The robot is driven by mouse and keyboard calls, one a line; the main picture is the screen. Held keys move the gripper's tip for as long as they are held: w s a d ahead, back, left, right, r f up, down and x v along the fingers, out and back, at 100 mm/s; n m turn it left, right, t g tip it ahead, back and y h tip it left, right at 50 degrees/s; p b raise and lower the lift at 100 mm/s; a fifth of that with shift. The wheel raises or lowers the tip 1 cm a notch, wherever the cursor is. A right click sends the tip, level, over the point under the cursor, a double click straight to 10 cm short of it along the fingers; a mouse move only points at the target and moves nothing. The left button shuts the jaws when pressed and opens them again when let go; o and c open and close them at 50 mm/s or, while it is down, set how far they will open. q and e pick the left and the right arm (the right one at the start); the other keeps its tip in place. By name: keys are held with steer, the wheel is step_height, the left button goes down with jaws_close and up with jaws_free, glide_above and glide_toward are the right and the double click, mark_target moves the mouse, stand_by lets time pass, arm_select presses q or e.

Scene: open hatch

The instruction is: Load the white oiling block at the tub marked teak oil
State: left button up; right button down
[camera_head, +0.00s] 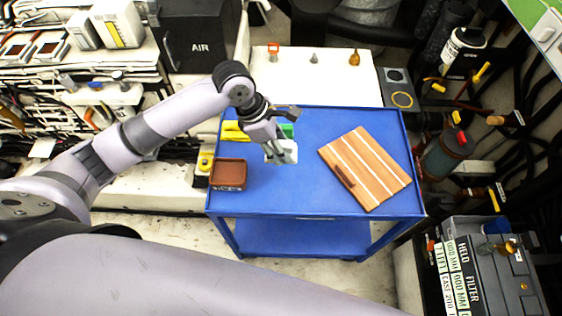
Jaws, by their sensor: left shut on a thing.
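My left gripper (280,155) hangs over the blue cart, shut on a white block (290,147) that its fingers partly cover. A brown open tub (228,171) sits at the cart's left edge, to the left of and a little nearer than the gripper. It has a dark brown inside and a small label on its front, too small to read. The block is apart from the tub. I cannot tell whether the block touches the cart top. My right gripper is not in view.
The blue cart top (290,195) is clear in front. A yellow item (233,130) and a green item (288,130) lie behind the gripper. A black AIR box (198,45) stands beyond.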

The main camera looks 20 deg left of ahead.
mark_target(288, 143)
arm_select(q)
step_height(288, 143, up, 5)
steer(key=shift+r, duration=0.8)
steer(key=shift+r+p, duration=0.85)
steer(key=shift+p, duration=0.35)
step_height(288, 143, up, 4)
steer(key=p, duration=0.6)
